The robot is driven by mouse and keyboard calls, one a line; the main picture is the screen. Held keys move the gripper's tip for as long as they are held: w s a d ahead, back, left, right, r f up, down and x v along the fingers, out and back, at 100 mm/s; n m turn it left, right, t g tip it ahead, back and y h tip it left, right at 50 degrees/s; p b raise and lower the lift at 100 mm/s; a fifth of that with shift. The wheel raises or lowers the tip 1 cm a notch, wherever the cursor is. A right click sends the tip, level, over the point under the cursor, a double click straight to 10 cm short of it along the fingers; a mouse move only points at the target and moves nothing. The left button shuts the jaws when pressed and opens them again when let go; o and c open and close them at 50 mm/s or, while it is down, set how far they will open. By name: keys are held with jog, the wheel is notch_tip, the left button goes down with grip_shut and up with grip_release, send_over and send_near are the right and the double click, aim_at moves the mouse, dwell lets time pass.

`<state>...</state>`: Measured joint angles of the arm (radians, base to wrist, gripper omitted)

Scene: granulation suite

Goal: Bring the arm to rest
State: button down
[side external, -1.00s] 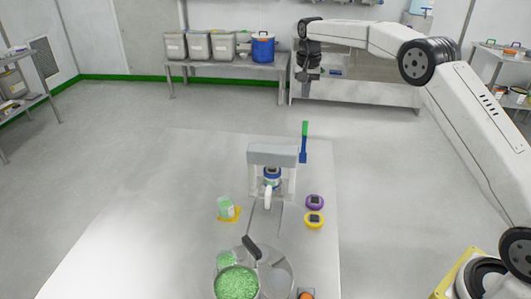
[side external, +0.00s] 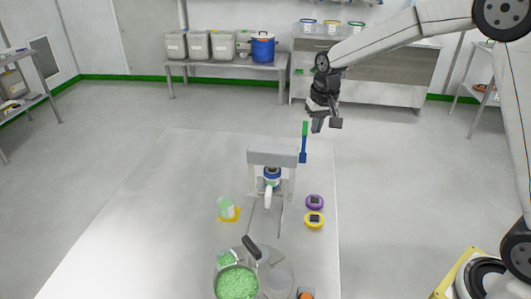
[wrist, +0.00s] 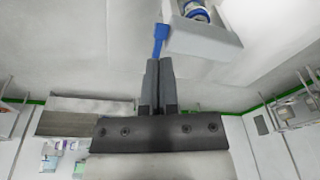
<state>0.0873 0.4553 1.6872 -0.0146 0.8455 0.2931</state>
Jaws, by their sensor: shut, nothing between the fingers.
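My gripper (side external: 317,124) hangs in the air beyond the far right corner of the white table (side external: 120,240) in the side external view. In the wrist view my gripper (wrist: 159,62) has its two fingers side by side, shut and empty. A blue tool with a green top (side external: 304,145) stands upright beside the grey press-like stand (side external: 272,153), below and left of my gripper. In the wrist view the blue tool (wrist: 160,33) shows just past the fingertips; I cannot tell the exact gap.
Grey bins (side external: 198,45) and a blue drum (side external: 263,47) stand on a back bench.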

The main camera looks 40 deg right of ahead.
jog(key=s+a+f+n, duration=0.2)
jog(key=s+f, duration=0.1)
jog(key=s, duration=0.7)
jog(key=s+a+f+n, duration=0.2)
jog(key=s+f, duration=0.1)
jog(key=s, duration=0.8)
jog(key=shift+s+a+t, duration=0.15)
jog(key=shift+a+t, duration=0.1)
jog(key=shift+t, duration=0.15)
